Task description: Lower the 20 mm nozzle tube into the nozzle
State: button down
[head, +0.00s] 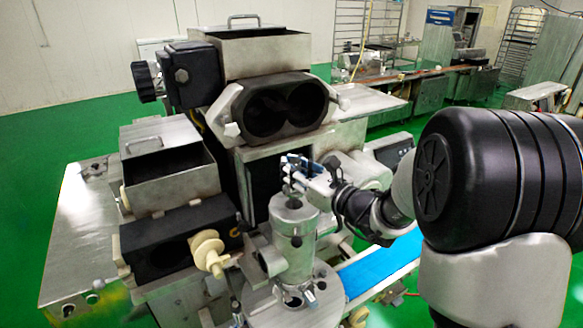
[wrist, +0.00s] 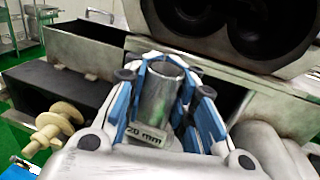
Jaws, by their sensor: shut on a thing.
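My gripper (wrist: 165,100) is shut on the nozzle tube (wrist: 158,100), a grey metal cylinder with a "20 mm" label, held between blue-lined fingers in the wrist view. In the head view my gripper (head: 294,166) is just above the nozzle (head: 295,225), an upright grey metal cylinder at the front of the machine. The tube (head: 290,186) shows only in part there, upright over the nozzle's top.
The encrusting machine (head: 265,52) stands close behind my gripper, with the double round opening (head: 285,105) above it. A cream screw-shaped part (head: 208,250) sticks out at the left. A blue conveyor belt (head: 380,268) runs at the lower right.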

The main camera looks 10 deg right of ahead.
jog(key=shift+f+b, duration=1.7)
jog(key=shift+f, duration=0.3)
jog(key=shift+r, duration=0.1)
jog(key=c, duration=1.2)
grip_release()
jog(key=shift+c, duration=0.2)
jog(key=shift+o, duration=0.2)
jog(key=shift+o, duration=0.8)
jog(key=shift+s+d, duration=0.1)
jog(key=v, duration=0.7)
jog(key=shift+s, duration=0.15)
